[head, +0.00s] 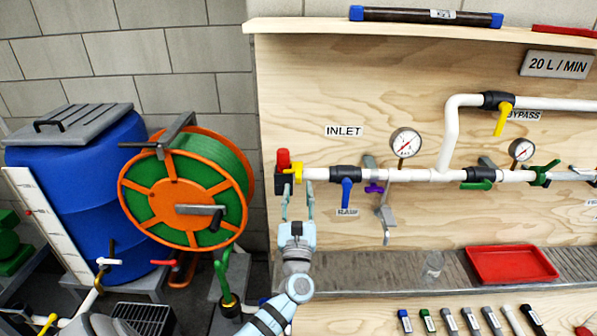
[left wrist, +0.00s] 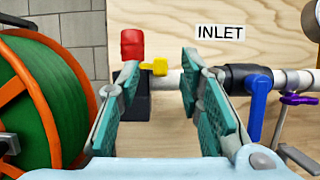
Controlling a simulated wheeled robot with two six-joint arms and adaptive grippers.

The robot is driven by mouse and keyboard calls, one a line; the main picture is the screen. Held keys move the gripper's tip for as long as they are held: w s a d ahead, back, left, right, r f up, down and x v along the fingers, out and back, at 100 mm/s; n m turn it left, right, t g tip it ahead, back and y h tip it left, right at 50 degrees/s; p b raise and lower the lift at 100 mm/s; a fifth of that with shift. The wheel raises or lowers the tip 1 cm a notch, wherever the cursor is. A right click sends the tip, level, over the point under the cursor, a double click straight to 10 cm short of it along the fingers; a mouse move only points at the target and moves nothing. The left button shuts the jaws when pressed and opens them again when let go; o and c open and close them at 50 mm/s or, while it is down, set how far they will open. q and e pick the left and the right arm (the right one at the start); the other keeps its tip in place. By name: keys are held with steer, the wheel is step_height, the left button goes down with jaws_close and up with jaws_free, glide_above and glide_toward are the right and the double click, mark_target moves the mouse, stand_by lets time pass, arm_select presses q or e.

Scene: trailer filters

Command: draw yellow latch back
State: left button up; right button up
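The small yellow latch (head: 297,169) sits on the left end of the white inlet pipe, beside a black block (head: 285,186) with a red cap (head: 283,158). In the left wrist view the yellow latch (left wrist: 154,67) sticks out to the right of the red cap, between and beyond my fingertips. My left gripper (head: 297,192) is open and points up towards the latch from just below it in the head view. Its two teal-padded fingers are apart with nothing held; I cannot tell whether either touches anything. My right gripper is not in view.
A blue-handled valve (head: 346,188) stands just right of the gripper on the pipe (head: 420,175). An orange and green hose reel (head: 185,190) is close on the left, by a blue barrel (head: 80,190). A red tray (head: 512,264) lies on the ledge.

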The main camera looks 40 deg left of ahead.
mark_target(299, 180)
arm_select(q)
steer(key=x, duration=0.6)
steer(key=shift+f, duration=0.1)
jaws_close()
